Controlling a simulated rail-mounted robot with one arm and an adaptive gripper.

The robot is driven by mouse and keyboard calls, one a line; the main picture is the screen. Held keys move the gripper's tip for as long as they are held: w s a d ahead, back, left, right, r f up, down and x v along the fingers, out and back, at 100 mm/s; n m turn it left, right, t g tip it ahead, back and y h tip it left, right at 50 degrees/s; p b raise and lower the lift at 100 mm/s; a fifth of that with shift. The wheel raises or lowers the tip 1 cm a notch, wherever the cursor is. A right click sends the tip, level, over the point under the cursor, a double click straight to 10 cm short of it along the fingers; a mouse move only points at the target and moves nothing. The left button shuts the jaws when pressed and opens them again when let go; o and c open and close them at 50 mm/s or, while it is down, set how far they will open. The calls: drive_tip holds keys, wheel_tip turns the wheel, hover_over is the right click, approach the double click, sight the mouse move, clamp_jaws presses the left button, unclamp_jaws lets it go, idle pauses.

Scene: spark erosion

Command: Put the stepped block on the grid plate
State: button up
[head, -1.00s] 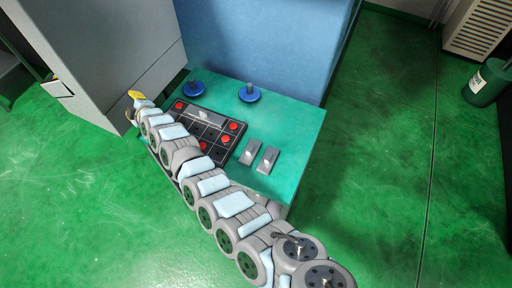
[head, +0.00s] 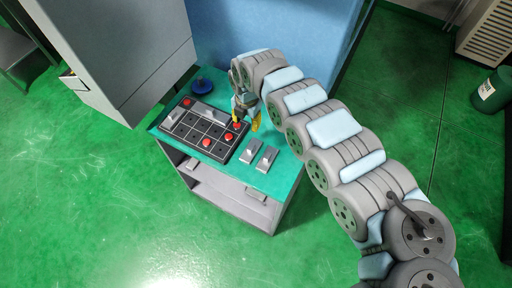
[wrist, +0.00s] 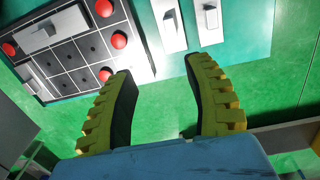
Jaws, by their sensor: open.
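The grid plate (head: 192,133) is a dark squared board on the teal table top; it also shows at the left in the wrist view (wrist: 78,65). Two grey stepped blocks lie side by side on the bare top just right of the plate: one nearer the plate (head: 250,152), one farther right (head: 267,158). Both show in the wrist view, the nearer (wrist: 169,25) and the farther (wrist: 209,20), partly cut by the top edge. My gripper (head: 246,121) is over the plate's right side, with yellow fingers apart and nothing between them (wrist: 157,67).
Red discs (head: 207,142) and grey blocks (head: 203,110) sit on the plate. A grey cabinet (head: 125,60) is at left, a blue panel (head: 265,30) behind. The table's front right edge is close to the stepped blocks.

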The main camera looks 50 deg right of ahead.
drive_tip(key=s, duration=0.2)
hover_over(251, 147)
drive_tip(key=f, duration=1.1)
drive_tip(key=shift+s+a+f, duration=0.1)
drive_tip(key=shift+s, duration=0.15)
drive_tip(key=shift+f, duration=0.5)
drive_tip(key=shift+w+f, duration=0.15)
drive_tip(key=shift+f, duration=0.35)
drive_tip(key=shift+w+f, duration=0.15)
drive_tip(key=shift+f, duration=1.9)
drive_tip(key=shift+d, duration=0.2)
